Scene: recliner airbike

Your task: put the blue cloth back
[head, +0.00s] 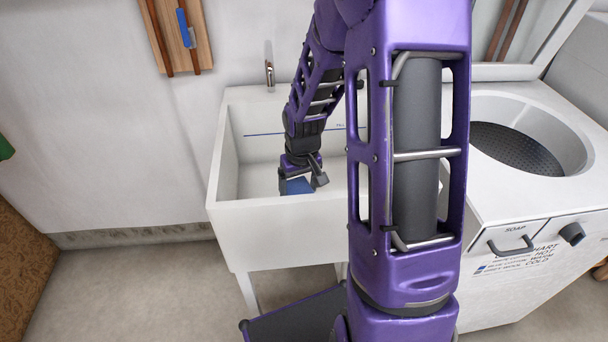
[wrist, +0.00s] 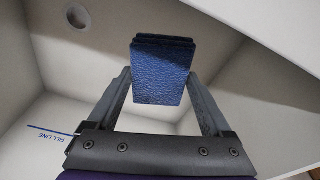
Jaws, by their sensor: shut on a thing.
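The blue cloth (head: 298,187) is a small folded block with a textured face, and it also shows in the wrist view (wrist: 162,72). My gripper (head: 305,183) is shut on it, with one finger on either side. It is inside the white sink tub (head: 275,232), below the rim. The wrist view shows the pale tub walls, a round drain (wrist: 77,16) and a blue fill line. I cannot tell whether the cloth touches the tub. My arm hides the tub's right part.
A white washer (head: 520,235) with an open round drum (head: 515,148), soap drawer and printed label stands to the right. A tap (head: 269,70) rises behind the tub. A wooden board (head: 177,35) with a blue item hangs on the wall. Floor at the left is clear.

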